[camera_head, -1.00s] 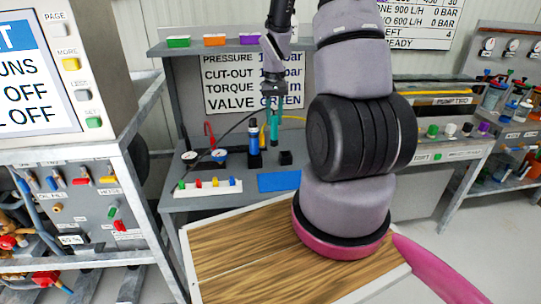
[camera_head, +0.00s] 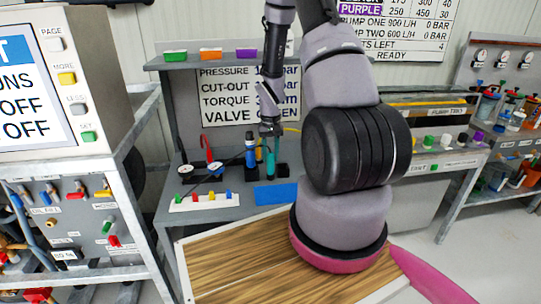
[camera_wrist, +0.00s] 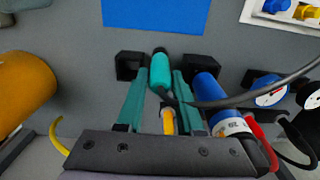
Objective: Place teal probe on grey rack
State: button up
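The teal probe (camera_wrist: 160,72) stands between two black blocks in the wrist view, with a dark cable beside it. In the head view it shows as a teal upright (camera_head: 270,162) on the grey bench. My gripper (camera_wrist: 160,85) has its two greenish fingers on either side of the probe, with narrow gaps that look open. In the head view my gripper (camera_head: 269,132) points down just above the bench; its fingertips are hard to make out. A grey metal-framed rack (camera_head: 147,190) stands at the left; I cannot tell if it is the named one.
A blue bottle-like tool (camera_wrist: 212,98) stands close to the right finger in the wrist view. A blue mat (camera_head: 275,194) and a white strip with coloured pegs (camera_head: 204,202) lie on the bench. A wooden-topped surface (camera_head: 235,268) is clear in front.

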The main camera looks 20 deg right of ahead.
jog(key=shift+o, duration=1.2)
notch_tip(320, 180, up, 23)
jog(key=s+a+t, duration=0.2)
jog(key=a, duration=0.1)
jog(key=s+a+r+t+y, duration=0.1)
jog(key=s+a+r, duration=0.3)
jog(key=s+r, duration=0.5)
jog(key=s+a+r+m+t+y, duration=0.1)
jog(key=s+a+r+t, duration=0.3)
jog(key=s+r, duration=0.5)
jog(key=shift+r, duration=0.3)
jog(key=shift+w, duration=0.1)
